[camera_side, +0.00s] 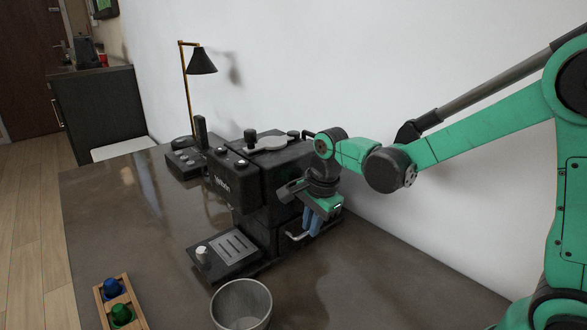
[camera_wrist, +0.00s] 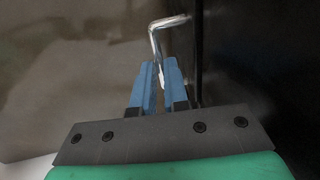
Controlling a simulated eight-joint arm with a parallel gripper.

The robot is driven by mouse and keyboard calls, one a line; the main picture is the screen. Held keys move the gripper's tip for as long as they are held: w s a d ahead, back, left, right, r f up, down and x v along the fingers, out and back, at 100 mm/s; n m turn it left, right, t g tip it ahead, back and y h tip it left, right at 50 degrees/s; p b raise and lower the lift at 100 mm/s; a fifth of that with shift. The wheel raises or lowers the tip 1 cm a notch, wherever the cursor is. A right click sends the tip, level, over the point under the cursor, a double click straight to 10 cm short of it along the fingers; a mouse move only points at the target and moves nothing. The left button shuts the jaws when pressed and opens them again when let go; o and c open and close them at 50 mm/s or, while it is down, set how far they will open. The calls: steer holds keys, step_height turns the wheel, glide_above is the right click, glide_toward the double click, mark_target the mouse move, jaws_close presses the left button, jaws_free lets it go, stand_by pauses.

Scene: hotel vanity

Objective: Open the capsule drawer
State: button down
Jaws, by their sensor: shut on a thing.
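The black coffee machine (camera_side: 240,178) stands on the vanity top against the wall. A bent metal handle (camera_wrist: 155,40) sticks out from its dark side face; in the side view the handle (camera_side: 296,237) shows low on the side of the machine, facing the camera's right. My gripper (camera_wrist: 160,75) has its blue fingers closed around the lower end of this handle. In the side view my gripper (camera_side: 310,222) points down beside the machine. The drawer's front is dark, and I cannot make out a gap around it.
A grey round bin (camera_side: 241,303) stands in front of the machine. A wooden tray (camera_side: 137,317) with a blue and a green capsule lies at the front left. The counter at front right is clear.

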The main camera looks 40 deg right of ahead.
steer(key=s, duration=0.9)
steer(key=shift+s, duration=0.15)
steer(key=c, duration=1.2)
jaws_free()
steer(key=shift+s+r, duration=0.15)
steer(key=shift+r, duration=0.75)
steer(key=shift+s+r, duration=0.2)
steer(key=shift+r, duration=0.75)
steer(key=shift+s+r, duration=0.15)
steer(key=shift+r, duration=0.75)
steer(key=n+t, duration=0.1)
steer(key=n, duration=0.5)
steer(key=w+n+t, duration=0.1)
steer(key=n+t, duration=0.1)
steer(key=n, duration=0.4)
steer(key=r+n+t, duration=0.1)
steer(key=n+t, duration=0.1)
steer(key=n, duration=0.4)
steer(key=shift+w+a, duration=0.25)
steer(key=shift+a, duration=0.1)
